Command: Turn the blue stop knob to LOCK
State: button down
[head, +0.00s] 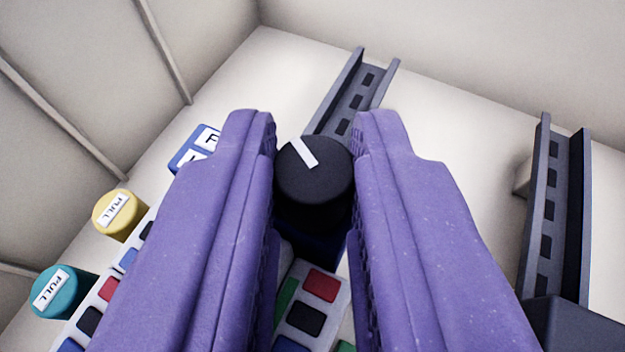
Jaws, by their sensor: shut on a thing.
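A round black knob (310,185) with a white pointer line sits on a dark blue base (318,245) in the middle of the head view. The line slants toward the upper left. My gripper (314,150), with two purple fingers, is shut on the knob, one finger on each side. A blue plate (180,154) with white labels shows just left of the left finger. The finger hides most of its lettering, so I cannot read LOCK.
A yellow PULL knob (117,213) and a teal PULL knob (60,291) stand at the left. A panel of coloured keys (305,310) lies below. Grey slotted rails (358,95) stand behind and at the right (550,205). Pale walls close off the back and left.

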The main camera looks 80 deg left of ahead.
jog(key=shift+d+n+g, duration=0.1)
jog(key=shift+n+g, duration=0.2)
jog(key=c, duration=1)
grip_release()
jog(key=shift+d, duration=0.1)
jog(key=p+v, duration=0.2)
jog(key=v, duration=0.5)
jog(key=shift+s+d+r, duration=0.1)
jog(key=shift+d+r, duration=0.05)
jog(key=shift+d, duration=0.1)
